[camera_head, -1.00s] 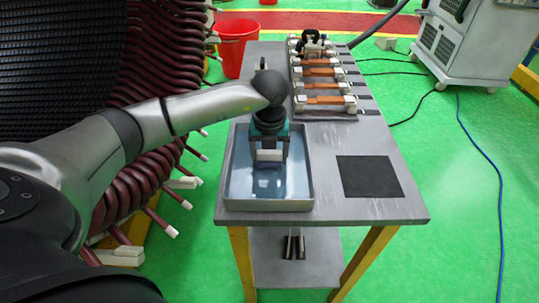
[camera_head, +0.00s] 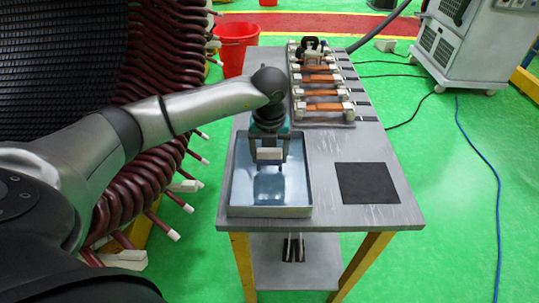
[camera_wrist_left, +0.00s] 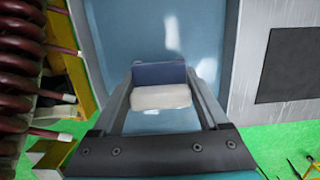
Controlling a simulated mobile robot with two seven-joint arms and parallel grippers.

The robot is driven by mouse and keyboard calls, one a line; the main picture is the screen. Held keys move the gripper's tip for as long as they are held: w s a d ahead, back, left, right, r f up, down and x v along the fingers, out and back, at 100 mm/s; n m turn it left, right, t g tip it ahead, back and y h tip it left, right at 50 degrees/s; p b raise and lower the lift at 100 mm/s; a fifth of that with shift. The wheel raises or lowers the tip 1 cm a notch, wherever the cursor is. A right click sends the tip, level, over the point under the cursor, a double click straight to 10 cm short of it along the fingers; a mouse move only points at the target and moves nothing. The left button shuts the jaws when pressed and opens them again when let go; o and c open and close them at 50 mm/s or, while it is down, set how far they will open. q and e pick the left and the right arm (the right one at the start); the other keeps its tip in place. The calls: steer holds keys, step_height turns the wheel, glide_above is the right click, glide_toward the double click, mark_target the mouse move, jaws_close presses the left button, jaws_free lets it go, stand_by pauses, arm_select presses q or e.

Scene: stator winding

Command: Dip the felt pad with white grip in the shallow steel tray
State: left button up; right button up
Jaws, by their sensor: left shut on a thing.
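The shallow steel tray (camera_head: 302,212) stands at the near left of the steel table and holds pale blue liquid. My left gripper (camera_head: 268,152) points down over the tray and is shut on the white grip (camera_head: 269,154) of the felt pad. In the left wrist view the white grip (camera_wrist_left: 160,97) sits between the fingers, with the blue-grey felt pad (camera_wrist_left: 160,74) beside it. A dark reflection shows in the liquid under the pad. A gap seems to lie between pad and liquid, but contact is hard to judge. My right gripper is not in view.
A black square mat (camera_head: 368,183) lies right of the tray. A rack (camera_head: 322,88) with several copper-coloured pieces stands farther back on the table (camera_head: 330,215). The large stator (camera_head: 150,180) with protruding coil ends is close on the left. A red bucket (camera_head: 237,48) stands behind.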

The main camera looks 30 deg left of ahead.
arm_select(q)
steer(key=shift+r+p, duration=2.75)
steer(key=shift+r, duration=1.2)
steer(key=shift+d+f, duration=0.1)
